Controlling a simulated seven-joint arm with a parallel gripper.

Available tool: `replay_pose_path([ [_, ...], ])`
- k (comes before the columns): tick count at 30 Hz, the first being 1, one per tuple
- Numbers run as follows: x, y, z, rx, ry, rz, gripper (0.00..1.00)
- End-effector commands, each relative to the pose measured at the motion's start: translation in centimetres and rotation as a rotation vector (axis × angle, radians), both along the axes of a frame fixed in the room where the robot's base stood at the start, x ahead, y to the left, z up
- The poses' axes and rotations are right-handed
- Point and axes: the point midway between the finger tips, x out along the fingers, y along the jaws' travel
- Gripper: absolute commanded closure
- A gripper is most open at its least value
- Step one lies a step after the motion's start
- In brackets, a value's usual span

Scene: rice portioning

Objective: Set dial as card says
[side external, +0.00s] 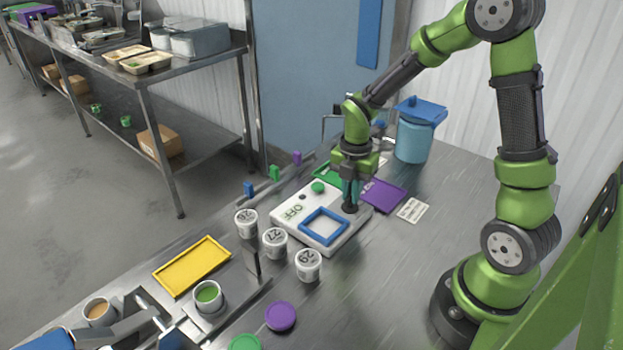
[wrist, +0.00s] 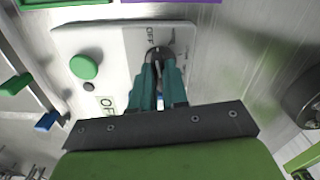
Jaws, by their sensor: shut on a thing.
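The dial (wrist: 157,52) is a dark round knob on a white machine panel (wrist: 120,38), with "OFF" lettering beside it in the wrist view. In the side external view the dial (side external: 350,208) sits at the right of the white machine (side external: 338,243), under my fingers. My gripper (wrist: 160,85) points down with teal fingers shut on the dial, which they partly cover. The dial's exact setting is hard to tell. A small white card (side external: 412,210) with printing lies on the table right of the machine; its text is too small to read.
A green button (side external: 318,187) and a blue square frame (side external: 324,226) are on the machine. A purple tray (side external: 383,195) lies behind it, near a blue-lidded container (side external: 414,140). White numbered cups (side external: 308,265) and a yellow tray (side external: 192,266) stand in front-left. The table at right front is clear.

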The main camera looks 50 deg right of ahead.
Motion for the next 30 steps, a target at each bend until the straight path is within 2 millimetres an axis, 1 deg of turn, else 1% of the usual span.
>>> replay_pose_path([
  [30, -0.23, 0.12, -0.01, 0.0, 0.0, -0.954, 1.0],
])
